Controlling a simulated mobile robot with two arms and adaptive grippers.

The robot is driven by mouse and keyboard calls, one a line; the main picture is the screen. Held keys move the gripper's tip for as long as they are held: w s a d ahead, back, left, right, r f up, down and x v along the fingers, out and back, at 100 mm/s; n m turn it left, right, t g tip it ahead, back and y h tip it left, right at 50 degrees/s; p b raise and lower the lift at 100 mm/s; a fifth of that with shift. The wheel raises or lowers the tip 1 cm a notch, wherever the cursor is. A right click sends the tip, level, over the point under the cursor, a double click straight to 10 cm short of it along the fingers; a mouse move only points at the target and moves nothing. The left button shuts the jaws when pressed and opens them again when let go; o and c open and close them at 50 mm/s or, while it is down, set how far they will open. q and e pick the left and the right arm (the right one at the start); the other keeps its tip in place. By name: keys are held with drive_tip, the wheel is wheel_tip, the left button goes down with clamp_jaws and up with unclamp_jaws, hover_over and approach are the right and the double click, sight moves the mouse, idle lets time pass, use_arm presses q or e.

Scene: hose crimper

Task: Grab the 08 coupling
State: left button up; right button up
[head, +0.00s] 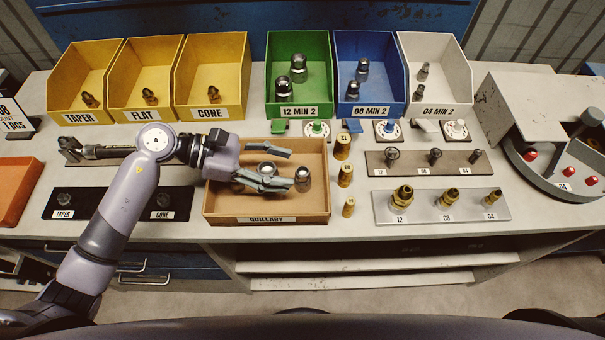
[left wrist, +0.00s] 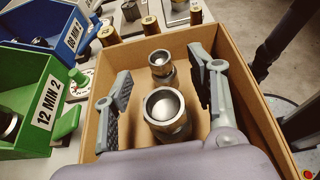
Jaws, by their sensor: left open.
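My left gripper (head: 289,169) is open over the cardboard box (head: 268,218) labelled "QUILLARY". Two silver cylindrical pieces are in the box. The one nearer in the left wrist view (left wrist: 166,112) lies between the spread fingers (left wrist: 163,88) and looks larger; in the head view it (head: 267,168) is partly covered by the gripper. The other piece (head: 303,180) stands further right and shows beyond it in the left wrist view (left wrist: 161,66). Neither is held, and no size mark is readable on them. A brass fitting (head: 446,197) stands above the "08" label on the grey plate.
Green (head: 299,112), blue (head: 370,110) and white (head: 433,111) bins with silver pieces stand behind. Yellow bins (head: 212,112) hold small fittings. Brass cylinders (head: 345,175) stand just right of the box. A crimping machine (head: 548,150) stands at the right.

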sight(296, 172)
use_arm(q)
drive_tip(key=p+x, duration=0.1)
drive_tip(key=x, duration=0.3)
drive_tip(key=shift+c, duration=0.3)
clamp_jaws()
idle(0.3)
